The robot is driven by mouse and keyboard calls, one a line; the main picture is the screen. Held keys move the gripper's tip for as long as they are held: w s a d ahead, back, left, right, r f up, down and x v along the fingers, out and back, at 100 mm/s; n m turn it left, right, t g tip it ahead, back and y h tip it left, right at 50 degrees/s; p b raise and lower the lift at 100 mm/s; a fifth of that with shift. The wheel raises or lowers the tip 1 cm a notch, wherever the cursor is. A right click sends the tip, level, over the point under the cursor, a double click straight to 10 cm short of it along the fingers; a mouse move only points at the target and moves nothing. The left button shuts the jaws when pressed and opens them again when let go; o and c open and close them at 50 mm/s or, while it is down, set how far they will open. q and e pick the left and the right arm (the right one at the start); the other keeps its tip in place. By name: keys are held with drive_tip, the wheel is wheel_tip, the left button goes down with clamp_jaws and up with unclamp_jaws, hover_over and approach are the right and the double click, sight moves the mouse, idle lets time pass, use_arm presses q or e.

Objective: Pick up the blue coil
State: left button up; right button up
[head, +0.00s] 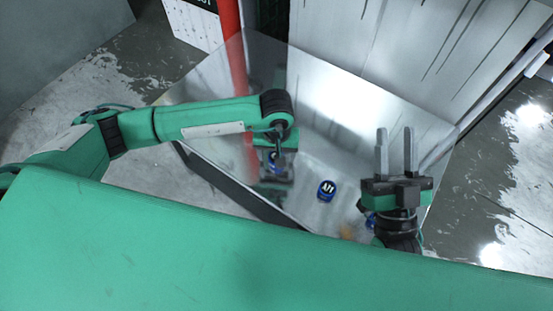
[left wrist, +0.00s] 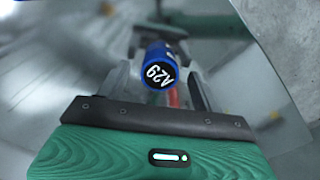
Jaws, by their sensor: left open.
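A blue coil (left wrist: 158,66) with a black end marked A29 shows in the left wrist view. It lies between the two fingers of my left gripper (left wrist: 161,82), which are apart; I cannot tell whether they touch it. In the head view my left gripper (head: 273,173) points down low over the shiny table, partly hidden by its own arm, with a bit of blue at it. Another blue coil (head: 326,190) with a dark, white-lettered top stands on the table to its right. My right gripper (head: 396,130) is open and empty, with its fingers pointing up the picture.
The shiny metal table (head: 415,118) reflects the arms and has bare room at its back. A red post (head: 231,45) and a pale panel (head: 405,40) stand behind it. Something blue (head: 370,219) shows beside my right wrist, partly hidden.

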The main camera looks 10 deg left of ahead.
use_arm(q)
drive_tip(key=shift+f, duration=0.2)
drive_tip(key=c, duration=1.1)
